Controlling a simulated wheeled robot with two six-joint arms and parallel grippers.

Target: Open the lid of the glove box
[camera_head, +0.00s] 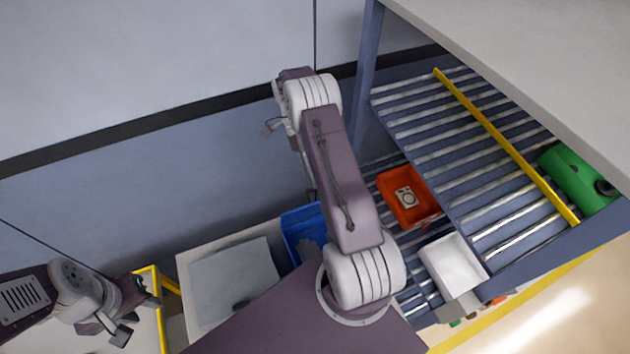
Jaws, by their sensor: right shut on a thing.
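No box is plainly marked as the glove box. A white-rimmed box (205,262) with a flat grey top (232,272) stands at lower centre, partly behind my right arm; a small dark spot shows on its top. I cannot tell if this top is a lid. My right arm reaches up from the bottom and folds at the top. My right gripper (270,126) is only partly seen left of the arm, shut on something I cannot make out. My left gripper (150,291) is open and empty at lower left, left of the white-rimmed box.
A blue bin (298,222) stands right of the white-rimmed box. A yellow-edged container (160,325) is at lower left. A wall is behind.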

